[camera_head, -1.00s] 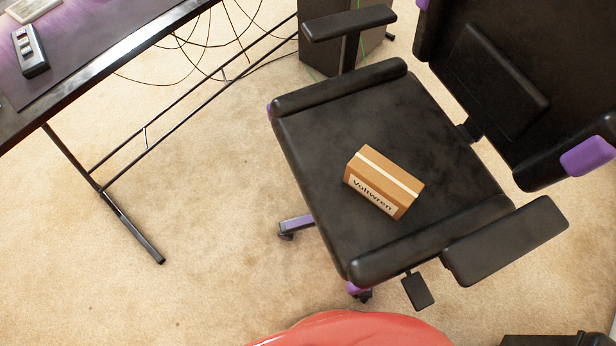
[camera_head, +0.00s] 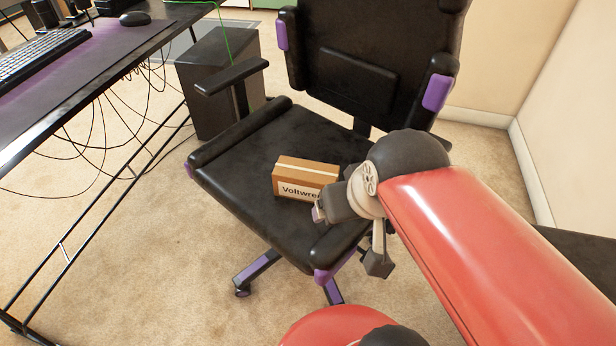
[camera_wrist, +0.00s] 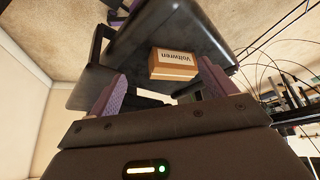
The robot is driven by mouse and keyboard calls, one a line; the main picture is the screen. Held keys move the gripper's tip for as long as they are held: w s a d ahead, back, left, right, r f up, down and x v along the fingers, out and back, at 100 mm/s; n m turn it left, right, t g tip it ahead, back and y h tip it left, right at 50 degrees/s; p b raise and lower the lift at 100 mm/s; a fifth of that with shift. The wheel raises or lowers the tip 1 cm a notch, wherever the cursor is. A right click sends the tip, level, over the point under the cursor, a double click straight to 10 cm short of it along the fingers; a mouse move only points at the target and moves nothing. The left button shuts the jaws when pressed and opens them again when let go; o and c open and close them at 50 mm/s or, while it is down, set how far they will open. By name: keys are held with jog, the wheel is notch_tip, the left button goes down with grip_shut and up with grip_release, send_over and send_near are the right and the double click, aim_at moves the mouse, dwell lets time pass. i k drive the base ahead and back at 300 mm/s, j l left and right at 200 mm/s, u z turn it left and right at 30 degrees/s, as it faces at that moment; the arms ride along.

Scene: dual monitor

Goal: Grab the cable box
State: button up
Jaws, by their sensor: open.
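The cable box, a small brown cardboard box (camera_head: 300,174) with a pale tape strip and a "Voltwren" label, lies on the black seat (camera_head: 235,168) of an office chair. My gripper (camera_head: 319,213) is in front of the box in the head view and hides its lower right part. In the wrist view my gripper (camera_wrist: 162,72) is open, with a purple-grey finger on each side. The box (camera_wrist: 174,65) shows beyond and between the fingertips, its label upside down. Nothing is held between the fingers, and the box appears apart from them.
The chair's backrest (camera_head: 360,75) rises behind the box. One armrest (camera_head: 231,76) stands at the seat's left. A desk (camera_head: 120,52) with keyboard and mouse is at left, with hanging cables below. A dark computer case (camera_head: 215,85) stands behind the chair. Carpet (camera_head: 130,250) is open at front left.

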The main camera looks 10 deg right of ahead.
aim_at(299, 180)
jog(key=j, duration=0.4)
jog(key=i+j, duration=0.15)
jog(key=j, duration=0.3)
jog(key=j+u, duration=0.1)
jog(key=j, duration=0.3)
jog(key=i, duration=0.05)
